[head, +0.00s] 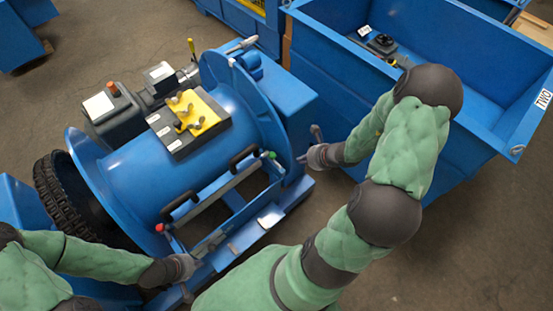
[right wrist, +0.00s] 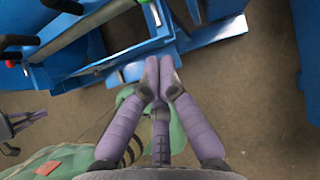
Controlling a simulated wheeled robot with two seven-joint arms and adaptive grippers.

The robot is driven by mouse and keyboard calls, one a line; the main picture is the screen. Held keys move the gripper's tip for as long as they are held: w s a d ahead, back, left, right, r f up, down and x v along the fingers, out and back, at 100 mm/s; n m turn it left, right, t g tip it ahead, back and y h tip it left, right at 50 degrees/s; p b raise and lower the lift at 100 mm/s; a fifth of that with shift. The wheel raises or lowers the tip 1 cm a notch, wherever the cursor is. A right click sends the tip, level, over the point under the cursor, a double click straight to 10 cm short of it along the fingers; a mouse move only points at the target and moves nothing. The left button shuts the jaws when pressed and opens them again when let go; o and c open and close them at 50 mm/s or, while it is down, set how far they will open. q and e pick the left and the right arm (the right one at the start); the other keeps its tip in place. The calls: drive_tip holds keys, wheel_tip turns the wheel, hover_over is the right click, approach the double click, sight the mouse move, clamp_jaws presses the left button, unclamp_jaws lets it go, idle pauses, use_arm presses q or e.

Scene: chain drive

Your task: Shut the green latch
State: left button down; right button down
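The green latch (head: 271,155) is a small green-tipped piece at the right end of the guard with black handles on the blue drum machine. In the right wrist view its green tip (right wrist: 145,2) is cut by the top edge; whether it is open or shut I cannot tell. My right gripper (head: 301,159) is just right of the machine, apart from the latch. In the right wrist view my right gripper's fingers (right wrist: 160,66) are together with nothing between them. My left gripper (head: 197,262) is low at the machine's left front; its finger gap is unclear.
A red-tipped piece (head: 160,228) is at the guard's left end. The black handles (head: 180,206) stick up from the guard. A large blue bin (head: 450,140) marked TWO stands at the right. Open floor (head: 470,230) lies at the lower right.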

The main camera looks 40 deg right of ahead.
drive_tip(key=shift+f, duration=0.1)
drive_tip(key=shift+w+a+r+b+x, duration=0.1)
drive_tip(key=shift+w+r+b+x, duration=0.2)
drive_tip(key=shift+b+x, duration=1.25)
drive_tip(key=shift+w+a+r+b+x, duration=0.1)
drive_tip(key=shift+w+r+b+x, duration=0.2)
drive_tip(key=shift+x, duration=2.55)
drive_tip(key=shift+w+a+r+b+x, duration=0.15)
drive_tip(key=shift+w+b+x, duration=0.45)
drive_tip(key=shift+x, duration=1.55)
drive_tip(key=shift+s, duration=0.15)
drive_tip(key=w+b, duration=0.1)
drive_tip(key=w, duration=0.3)
drive_tip(key=shift+w+a, duration=0.15)
drive_tip(key=shift+w, duration=0.05)
